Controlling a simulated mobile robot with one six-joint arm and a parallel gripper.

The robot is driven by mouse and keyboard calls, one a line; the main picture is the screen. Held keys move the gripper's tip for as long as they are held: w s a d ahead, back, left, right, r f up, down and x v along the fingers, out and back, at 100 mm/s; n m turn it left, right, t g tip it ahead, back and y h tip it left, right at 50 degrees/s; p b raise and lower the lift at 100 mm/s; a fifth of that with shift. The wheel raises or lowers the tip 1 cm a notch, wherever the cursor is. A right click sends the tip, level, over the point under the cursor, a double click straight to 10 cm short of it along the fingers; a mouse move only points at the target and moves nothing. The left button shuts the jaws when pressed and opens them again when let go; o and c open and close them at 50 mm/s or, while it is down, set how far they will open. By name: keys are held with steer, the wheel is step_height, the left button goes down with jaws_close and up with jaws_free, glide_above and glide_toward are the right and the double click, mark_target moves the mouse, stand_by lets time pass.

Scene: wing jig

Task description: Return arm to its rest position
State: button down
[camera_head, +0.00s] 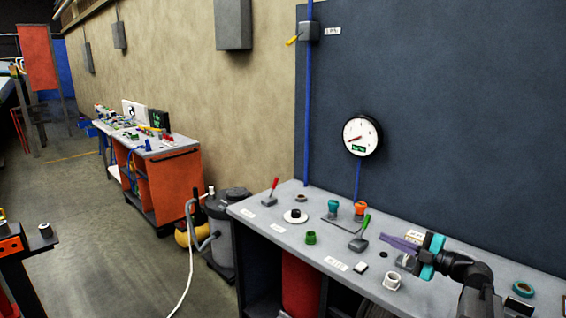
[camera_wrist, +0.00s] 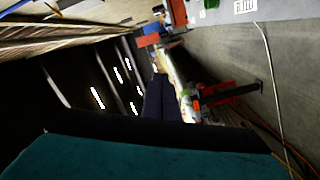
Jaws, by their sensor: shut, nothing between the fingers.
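My gripper (camera_head: 400,243) shows at the right in the head view, with purple fingers shut and nothing between them. It points left above the grey workbench (camera_head: 268,226), and my dark arm comes in from the lower right behind it. Just below the fingers in the picture is a small pale block on the bench; I cannot tell the height between them. In the wrist view the dark fingers (camera_wrist: 162,100) point away from a teal body part at the bottom edge, toward a tilted view of the hall.
A round gauge (camera_head: 362,135) hangs on the dark panel. An orange cart (camera_head: 165,180) and open floor lie to the left.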

steer(key=w+a+f+m+b, duration=0.1)
steer(key=a+f+m+b, duration=0.15)
steer(key=a+f, duration=0.8)
steer(key=w+a+f+m+b, duration=0.1)
steer(key=a+f+m+b, duration=0.15)
steer(key=a+f, duration=0.8)
steer(key=s+d+f+m+h+b, duration=0.25)
steer(key=f+m+h, duration=0.25)
steer(key=f, duration=1)
steer(key=s+d+f+m+h+b, duration=0.1)
steer(key=d+f+m+h, duration=0.35)
steer(key=f, duration=0.95)
steer(key=s+d+f+m+g+h, duration=0.2)
steer(key=s+f+m+g+h, duration=0.5)
steer(key=s+f, duration=1.2)
steer(key=s+a+r+g+y, duration=0.1)
steer(key=s+g, duration=0.4)
steer(key=s, duration=0.6)
steer(key=s+a+r+g+y, duration=0.1)
steer(key=s+g, duration=0.5)
steer(key=s, duration=0.6)
steer(key=shift+s+a+y+b, duration=0.3)
steer(key=shift+a+y+b, duration=0.15)
steer(key=shift+a+y, duration=0.4)
